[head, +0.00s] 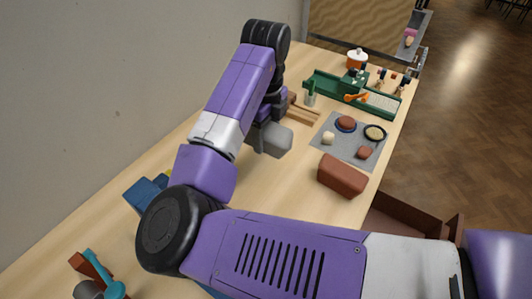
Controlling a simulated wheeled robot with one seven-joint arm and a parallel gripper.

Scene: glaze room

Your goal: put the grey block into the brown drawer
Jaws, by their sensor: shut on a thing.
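My gripper (259,132) is over the middle of the table, shut on the grey block (277,140). The block shows on the right of the gripper, and my wrist and fingers partly hide it. I cannot tell how far above the table it is. The brown drawer (402,219) stands open at the table's right edge, lower than the tabletop. My arm covers its near part. The gripper is to the left of the drawer and farther back.
A red-brown brick (342,176) lies between block and drawer. A green tray (325,82) and a white-and-orange pot (357,58) stand farther back. Blue items lie left, partly behind my arm.

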